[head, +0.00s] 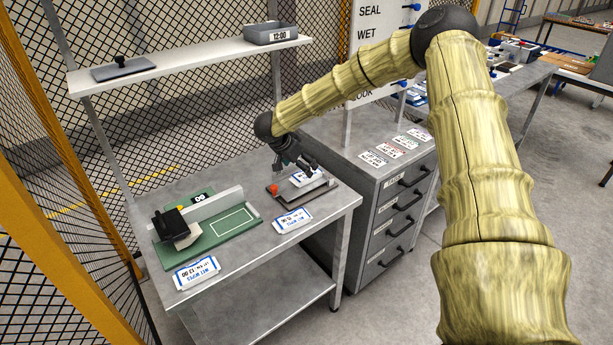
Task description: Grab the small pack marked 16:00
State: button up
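My gripper (297,167) is over the back right of the steel bench, and its small dark fingers look spread apart. Just below and beside it, a white pack (308,179) lies on a dark flat holder (289,190) with a red part at its left; its print is too small to read. A white and blue pack (292,220) lies in front of the holder, its lettering upside down and its time not readable. Another white and blue pack (197,272) lies at the bench's front left and seems to read 12:00. I cannot make out 16:00 on any pack.
A green board (215,241) with a black-topped device (175,228) stands at the bench's left. A shelf (200,63) above carries a grey bin (270,33) marked 12:00 and a grey lidded plate (123,68). A drawer cabinet (395,205) with several cards stands right of the bench.

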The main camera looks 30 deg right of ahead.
jog(key=shift+w+p+x, duration=0.2)
jog(key=shift+p+x, duration=0.8)
jog(key=shift+x, duration=2.3)
jog(key=shift+a, duration=0.2)
jog(key=c, duration=1.3)
jog(key=shift+c, duration=0.2)
jog(key=shift+r, duration=0.1)
